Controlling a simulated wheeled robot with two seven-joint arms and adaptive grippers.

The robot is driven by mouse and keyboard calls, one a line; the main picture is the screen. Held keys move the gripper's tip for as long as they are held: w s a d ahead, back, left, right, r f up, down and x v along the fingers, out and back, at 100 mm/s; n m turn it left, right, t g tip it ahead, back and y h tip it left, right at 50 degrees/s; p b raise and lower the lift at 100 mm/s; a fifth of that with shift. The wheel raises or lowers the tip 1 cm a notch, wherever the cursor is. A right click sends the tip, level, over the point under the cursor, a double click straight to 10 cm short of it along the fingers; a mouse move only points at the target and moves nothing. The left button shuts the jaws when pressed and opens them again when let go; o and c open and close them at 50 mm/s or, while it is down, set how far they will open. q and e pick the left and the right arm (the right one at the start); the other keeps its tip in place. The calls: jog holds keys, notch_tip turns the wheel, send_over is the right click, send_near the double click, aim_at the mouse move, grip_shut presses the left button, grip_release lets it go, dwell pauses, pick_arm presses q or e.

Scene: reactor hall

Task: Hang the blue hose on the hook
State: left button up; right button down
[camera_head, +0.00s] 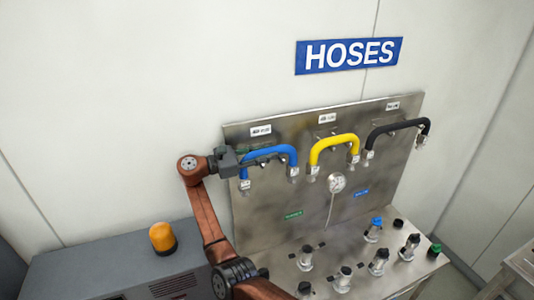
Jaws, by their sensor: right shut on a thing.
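The blue hose (283,149) is an arch with metal end fittings that hang downward, at the left of the steel panel. My right gripper (257,158) reaches it from the left and is shut on the hose near its left bend. The hose is close in front of the panel. A hook for it cannot be made out clearly; a small label (261,130) is on the panel above the hose. I cannot tell whether the hose rests on a hook. My left gripper is not in view.
A yellow hose (333,139) and a black hose (400,124) hang to the right on the panel (260,215). A gauge (337,182) is below the yellow one. Several capped fittings stand on the ledge below. An orange beacon (163,238) stands on a grey cabinet (85,270) at left.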

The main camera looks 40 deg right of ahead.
dwell(0.4)
jog(key=c, duration=1.7)
grip_release()
jog(key=shift+f, duration=0.1)
jog(key=shift+o, duration=0.6)
jog(key=shift+f, duration=0.1)
jog(key=shift+f, duration=0.1)
